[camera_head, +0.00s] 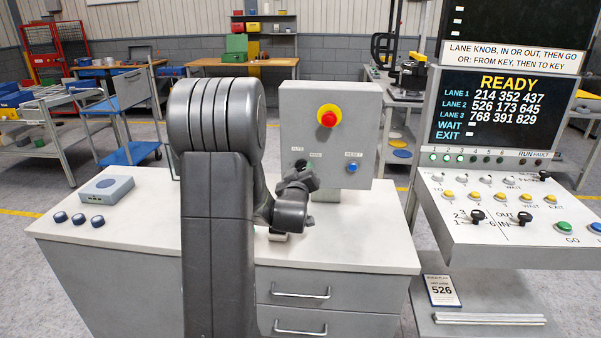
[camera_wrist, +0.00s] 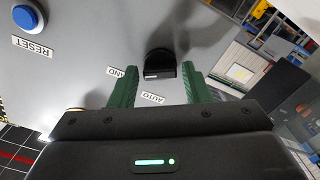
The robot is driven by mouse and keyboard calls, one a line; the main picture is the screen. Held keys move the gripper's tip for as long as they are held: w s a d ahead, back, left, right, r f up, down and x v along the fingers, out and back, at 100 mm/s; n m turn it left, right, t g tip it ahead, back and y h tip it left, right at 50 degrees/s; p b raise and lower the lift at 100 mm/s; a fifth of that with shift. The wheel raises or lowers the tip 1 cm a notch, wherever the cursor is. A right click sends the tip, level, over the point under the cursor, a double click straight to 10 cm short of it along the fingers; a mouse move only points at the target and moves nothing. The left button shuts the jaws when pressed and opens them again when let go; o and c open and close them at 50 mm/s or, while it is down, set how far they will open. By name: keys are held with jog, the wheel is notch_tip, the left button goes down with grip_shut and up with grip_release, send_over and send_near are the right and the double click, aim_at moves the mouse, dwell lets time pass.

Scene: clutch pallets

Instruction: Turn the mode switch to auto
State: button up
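The mode switch is a black knob (camera_wrist: 160,65) on the face of a grey control box (camera_head: 352,100). In the wrist view an AUTO label (camera_wrist: 153,98) and a partly hidden label ending in "AND" (camera_wrist: 117,72) are by the knob. My gripper (camera_wrist: 161,72) is open, its two green fingers on either side of the knob with gaps showing. I cannot tell whether the fingertips reach the panel. In the head view my gripper (camera_head: 305,177) is at the lower left of the box and mostly hides the switch.
A blue RESET button (camera_wrist: 27,16) is on the same face, also in the head view (camera_head: 352,168). A red emergency button on a yellow base (camera_head: 328,118) is above. A grey device (camera_head: 106,188) and three dark knobs lie at the bench's left. A READY console (camera_head: 505,110) stands right.

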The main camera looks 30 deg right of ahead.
jog(key=c, duration=0.6)
jog(key=shift+c, duration=0.2)
jog(key=shift+f+b, duration=0.15)
jog(key=shift+b, duration=0.35)
jog(key=n+b, duration=0.7)
jog(key=n, duration=0.1)
jog(key=shift+b, duration=0.4)
jog(key=shift+n+b, duration=0.65)
jog(key=shift+n, duration=1.25)
